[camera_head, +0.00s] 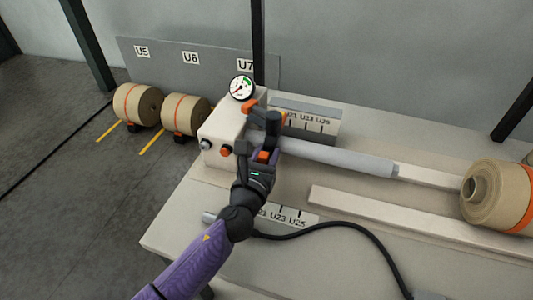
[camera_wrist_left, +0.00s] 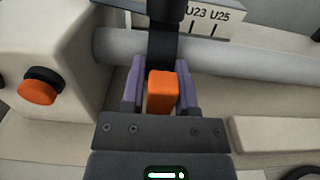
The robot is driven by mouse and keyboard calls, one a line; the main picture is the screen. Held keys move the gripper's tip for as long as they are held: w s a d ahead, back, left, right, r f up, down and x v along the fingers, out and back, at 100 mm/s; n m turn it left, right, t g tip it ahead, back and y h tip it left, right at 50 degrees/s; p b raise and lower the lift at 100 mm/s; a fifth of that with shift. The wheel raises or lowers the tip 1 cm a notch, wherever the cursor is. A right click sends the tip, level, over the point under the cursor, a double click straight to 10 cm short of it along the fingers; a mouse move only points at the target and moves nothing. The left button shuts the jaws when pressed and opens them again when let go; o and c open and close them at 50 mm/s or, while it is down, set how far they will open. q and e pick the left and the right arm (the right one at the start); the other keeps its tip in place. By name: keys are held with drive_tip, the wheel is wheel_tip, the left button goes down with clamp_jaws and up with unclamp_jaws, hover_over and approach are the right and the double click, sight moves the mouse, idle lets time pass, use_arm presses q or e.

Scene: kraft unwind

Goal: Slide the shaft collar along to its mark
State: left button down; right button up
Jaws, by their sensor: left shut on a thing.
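The grey shaft (camera_head: 335,157) runs out to the right from a pale housing block. A black shaft collar (camera_head: 273,124) sits around it close to the block; in the left wrist view the collar (camera_wrist_left: 163,42) is a dark band across the shaft (camera_wrist_left: 240,62). Its orange tab (camera_wrist_left: 162,90) lies between the purple fingers of my left gripper (camera_head: 264,156), which is shut on it. A scale plate (camera_head: 312,124) marked U21, U23, U25 stands behind the shaft. Which mark is the collar's I cannot tell. My right gripper is not in view.
The pale housing block (camera_head: 222,132) carries a pressure gauge (camera_head: 242,88) and an orange button (camera_wrist_left: 38,90). A second scale (camera_head: 290,217) lies in front of the shaft. A black cable (camera_head: 345,226) crosses the bench. A kraft roll (camera_head: 497,195) is at the right.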

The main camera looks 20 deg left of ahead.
sight(295, 152)
use_arm(q)
drive_tip(key=d, duration=0.5)
drive_tip(key=shift+s+d, duration=0.1)
drive_tip(key=shift+d, duration=0.2)
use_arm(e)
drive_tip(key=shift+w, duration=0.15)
use_arm(q)
drive_tip(key=shift+c, duration=2.4)
unclamp_jaws()
drive_tip(key=s, duration=0.4)
drive_tip(key=s+p, duration=0.1)
drive_tip(key=s, duration=0.4)
drive_tip(key=shift+s+a, duration=0.2)
drive_tip(key=shift+s, duration=0.3)
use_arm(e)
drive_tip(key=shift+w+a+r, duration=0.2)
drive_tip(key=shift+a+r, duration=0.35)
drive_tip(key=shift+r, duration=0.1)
